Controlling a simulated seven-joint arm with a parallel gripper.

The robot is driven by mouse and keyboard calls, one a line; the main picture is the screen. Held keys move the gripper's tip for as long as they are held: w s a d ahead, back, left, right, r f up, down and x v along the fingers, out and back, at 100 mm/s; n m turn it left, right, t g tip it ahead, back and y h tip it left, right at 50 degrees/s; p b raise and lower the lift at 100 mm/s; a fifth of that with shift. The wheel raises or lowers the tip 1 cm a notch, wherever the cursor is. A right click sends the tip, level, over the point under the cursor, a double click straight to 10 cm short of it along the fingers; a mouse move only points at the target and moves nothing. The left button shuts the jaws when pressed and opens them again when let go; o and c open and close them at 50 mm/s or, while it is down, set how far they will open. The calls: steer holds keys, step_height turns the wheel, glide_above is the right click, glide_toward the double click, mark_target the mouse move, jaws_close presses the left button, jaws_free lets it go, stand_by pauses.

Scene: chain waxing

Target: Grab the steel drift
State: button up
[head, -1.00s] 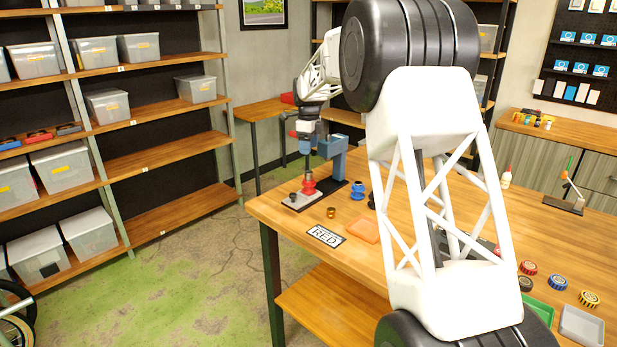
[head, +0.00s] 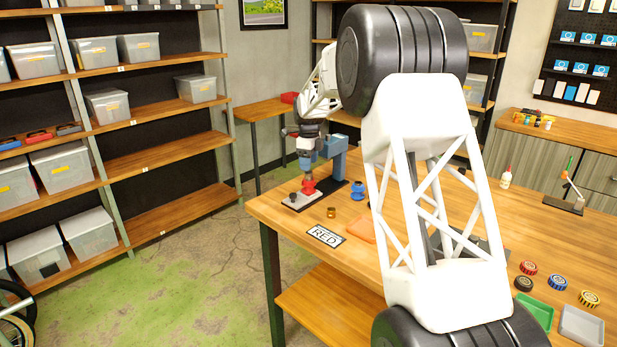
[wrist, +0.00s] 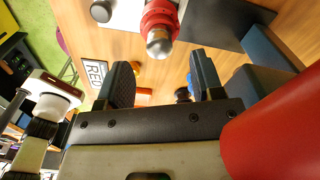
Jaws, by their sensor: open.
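A rounded steel tip, which looks like the top of the steel drift (wrist: 159,44), stands in a red holder (wrist: 160,14) in the wrist view. The red holder also shows in the head view (head: 308,187), on a pale and dark base plate at the bench's far left corner. My gripper (wrist: 160,62) is open and empty, its dark fingers spread to the left and right of the steel tip in the picture. In the head view my gripper (head: 307,160) is just above the red holder. I cannot tell the exact gap to the steel.
A blue press-like frame (head: 338,158) stands right beside the holder. A brass ring (head: 331,212), a blue spool-like part (head: 357,190), an orange tray (head: 361,228) and a RED sign (head: 326,236) lie nearby. My arm covers much of the bench's middle.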

mark_target(308, 173)
steer(key=shift+f, duration=2.45)
jaws_close()
steer(key=shift+r, duration=0.2)
steer(key=shift+s+r, duration=0.1)
steer(key=shift+r, duration=1.6)
steer(key=s+d+r, duration=0.1)
steer(key=s+d, duration=0.1)
steer(key=s, duration=1.3)
steer(key=shift+s+r, duration=0.15)
steer(key=shift+s, duration=0.2)
steer(key=shift+d, duration=0.1)
